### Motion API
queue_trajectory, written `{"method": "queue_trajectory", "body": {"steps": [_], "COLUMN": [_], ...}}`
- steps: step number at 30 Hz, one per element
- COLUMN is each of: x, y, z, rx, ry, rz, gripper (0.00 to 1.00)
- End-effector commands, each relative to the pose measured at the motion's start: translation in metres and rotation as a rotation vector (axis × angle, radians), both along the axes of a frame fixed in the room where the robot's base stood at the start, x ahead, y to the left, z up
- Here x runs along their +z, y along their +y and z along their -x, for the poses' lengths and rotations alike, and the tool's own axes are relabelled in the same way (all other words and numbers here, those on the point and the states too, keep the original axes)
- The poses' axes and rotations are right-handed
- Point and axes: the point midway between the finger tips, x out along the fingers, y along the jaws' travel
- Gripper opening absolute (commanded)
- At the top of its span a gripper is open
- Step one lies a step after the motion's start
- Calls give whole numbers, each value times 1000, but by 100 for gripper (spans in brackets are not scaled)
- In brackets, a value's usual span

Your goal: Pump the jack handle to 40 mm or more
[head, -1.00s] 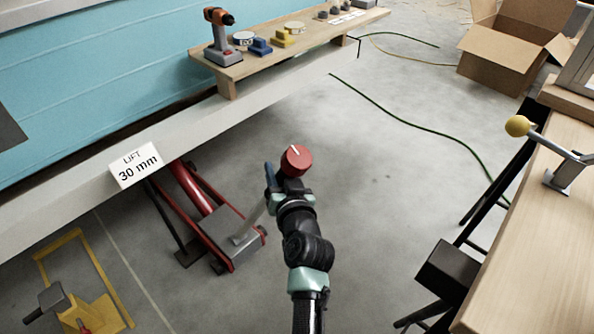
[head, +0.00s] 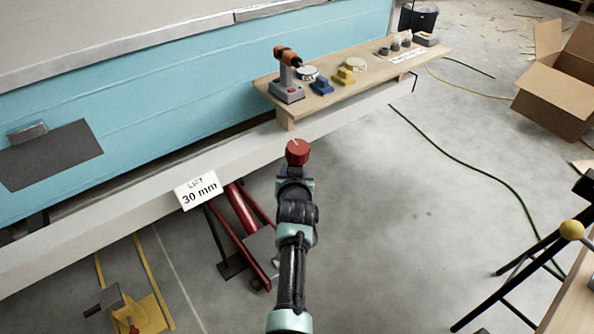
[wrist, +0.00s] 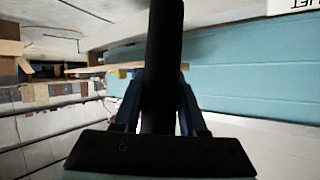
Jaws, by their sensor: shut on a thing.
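The red jack (head: 243,212) stands on the concrete floor under the camper's pale edge beam, partly hidden by my arm. A sign (head: 199,190) on the beam reads "LIFT 30 mm". My gripper (head: 294,176) is in front of the beam, above and to the right of the jack. In the wrist view, a dark bar, the jack handle (wrist: 163,45), runs between the two blue fingers of my gripper (wrist: 160,90), which is shut on it. In the head view my arm hides most of the handle. A red round end (head: 297,151) shows just past the gripper.
A wooden shelf (head: 375,74) along the camper's side carries a drill (head: 287,76) and several small items. A yellow stand (head: 145,312) is at lower left. A cardboard box (head: 560,85) and a bench (head: 575,310) are at right. The middle floor is clear but for a green hose.

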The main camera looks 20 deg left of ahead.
Motion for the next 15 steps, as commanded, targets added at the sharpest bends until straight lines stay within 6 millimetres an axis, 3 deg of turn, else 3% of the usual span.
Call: {"method": "queue_trajectory", "body": {"steps": [15], "x": [9], "y": [11], "z": [-4], "rx": [13], "ry": [-10], "rz": [12], "gripper": [0]}}
